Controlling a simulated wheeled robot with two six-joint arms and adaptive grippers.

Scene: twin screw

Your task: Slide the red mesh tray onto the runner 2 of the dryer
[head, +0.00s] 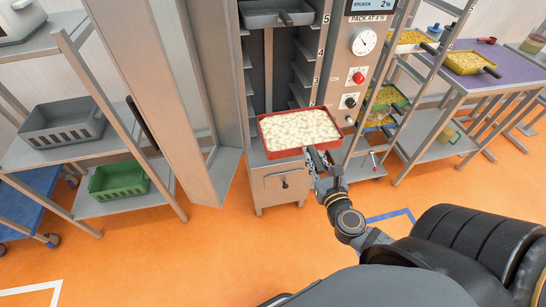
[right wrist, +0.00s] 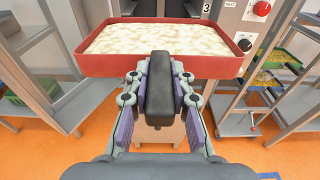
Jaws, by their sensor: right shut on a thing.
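The red mesh tray (head: 300,153) is full of pale pieces and looks about level. It is in front of the lower part of the dryer's (head: 362,70) open chamber. In the right wrist view the tray (right wrist: 105,63) spans the top, with its dark handle (right wrist: 158,105) toward me. My right gripper (head: 318,163) is shut on that handle; both fingers flank it in the wrist view (right wrist: 160,72). The dryer's side runners carry numbers, with 5, 4 and 3 readable. Runner 2 is mostly hidden or too small to make out. My left gripper is not in view.
A grey tray (head: 275,16) sits high in the dryer at runner 5. The dryer's open door (head: 195,100) stands left of the opening. A left shelf holds a grey bin (head: 62,125) and a green bin (head: 118,180). A rack with yellow-filled trays (head: 385,95) stands right.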

